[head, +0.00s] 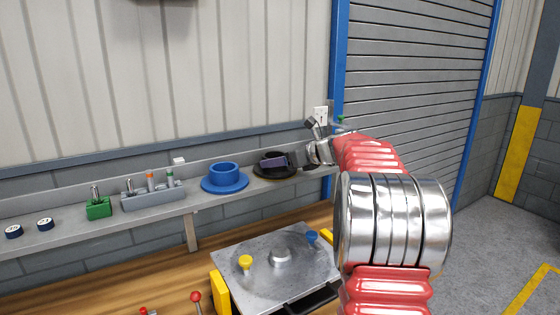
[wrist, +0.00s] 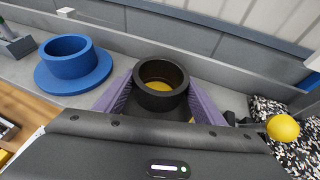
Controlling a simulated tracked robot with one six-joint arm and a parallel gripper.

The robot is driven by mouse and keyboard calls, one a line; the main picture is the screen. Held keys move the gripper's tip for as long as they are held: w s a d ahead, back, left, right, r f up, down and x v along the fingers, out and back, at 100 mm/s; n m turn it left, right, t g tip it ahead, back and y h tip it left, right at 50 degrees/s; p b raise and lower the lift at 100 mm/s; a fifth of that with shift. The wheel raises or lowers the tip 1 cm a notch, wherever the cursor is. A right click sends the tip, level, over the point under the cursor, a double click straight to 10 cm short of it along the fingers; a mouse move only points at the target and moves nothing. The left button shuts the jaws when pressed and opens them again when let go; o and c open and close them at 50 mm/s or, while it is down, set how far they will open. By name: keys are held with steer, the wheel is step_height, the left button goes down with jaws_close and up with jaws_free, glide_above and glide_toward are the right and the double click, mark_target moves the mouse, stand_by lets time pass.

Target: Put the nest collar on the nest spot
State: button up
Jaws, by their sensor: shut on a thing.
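A black flanged collar (head: 262,174) is at the right part of the grey shelf, and it also shows in the wrist view (wrist: 160,101). My gripper (head: 274,162) is shut on it, with purple fingers on both sides of its upright ring in the wrist view (wrist: 158,96). Something yellow shows through its bore. I cannot tell whether it touches the shelf. A blue flanged collar (head: 224,183) stands upright on the shelf to its left, also in the wrist view (wrist: 72,66). No label shows which collar is the nest collar, and I cannot identify the nest spot.
A metal plate (head: 252,268) with a central boss, yellow and blue knobs and a black handle lies on the wooden bench below. A green block (head: 98,208), a grey pin rack (head: 153,200) and two dark round caps stand left on the shelf. A yellow ball (wrist: 282,128) lies right.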

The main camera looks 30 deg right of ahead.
stand_by(0.3)
steer(key=o, duration=1.3)
steer(key=shift+f, duration=0.1)
steer(key=shift+c, duration=0.2)
steer(key=shift+s+d+r, duration=0.1)
steer(key=shift+s+r, duration=0.2)
steer(key=shift+s, duration=0.05)
steer(key=v, duration=1.1)
steer(key=shift+s, duration=0.15)
